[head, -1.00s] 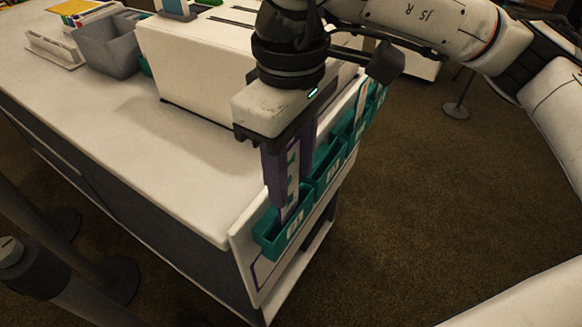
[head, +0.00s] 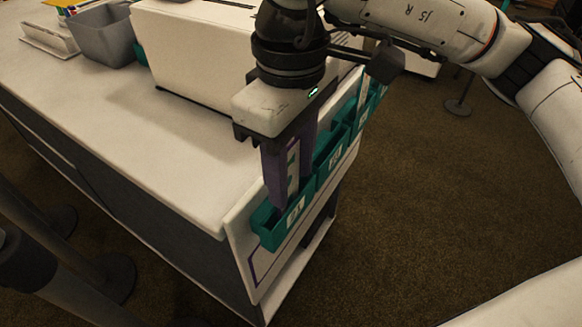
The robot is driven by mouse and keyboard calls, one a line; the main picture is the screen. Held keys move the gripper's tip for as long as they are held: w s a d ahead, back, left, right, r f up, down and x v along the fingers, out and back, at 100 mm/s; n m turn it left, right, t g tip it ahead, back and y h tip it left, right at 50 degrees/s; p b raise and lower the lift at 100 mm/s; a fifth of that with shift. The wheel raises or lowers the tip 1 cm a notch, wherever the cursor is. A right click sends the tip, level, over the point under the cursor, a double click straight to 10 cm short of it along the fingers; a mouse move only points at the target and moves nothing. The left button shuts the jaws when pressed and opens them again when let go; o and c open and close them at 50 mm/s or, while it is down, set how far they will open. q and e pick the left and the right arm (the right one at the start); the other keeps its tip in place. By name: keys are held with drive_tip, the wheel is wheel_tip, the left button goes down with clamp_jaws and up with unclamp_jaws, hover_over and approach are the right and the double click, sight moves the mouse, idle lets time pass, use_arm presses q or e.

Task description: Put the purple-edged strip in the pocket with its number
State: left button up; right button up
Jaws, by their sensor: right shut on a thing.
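My right gripper (head: 288,140) points down over the row of teal pockets at the table's end. It is shut on the purple-edged strip (head: 293,170), a pale upright strip with a purple edge. The strip's lower end is down inside the nearest pocket (head: 270,232), whose front wall hides its tip. The strip's own number cannot be read. My left gripper is not in view.
A white box (head: 190,50) stands on the white table (head: 130,125). A grey bin (head: 103,35) and a white tray (head: 47,40) are at the back left. A stand base (head: 458,107) is on the floor at the right. The table's front is clear.

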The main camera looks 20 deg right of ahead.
drive_tip(key=shift+f, duration=0.3)
drive_tip(key=o, duration=0.8)
drive_tip(key=shift+c, duration=0.2)
drive_tip(key=shift+r, duration=0.1)
wheel_tip(320, 180, up, 10)
drive_tip(key=p, duration=0.1)
idle(0.5)
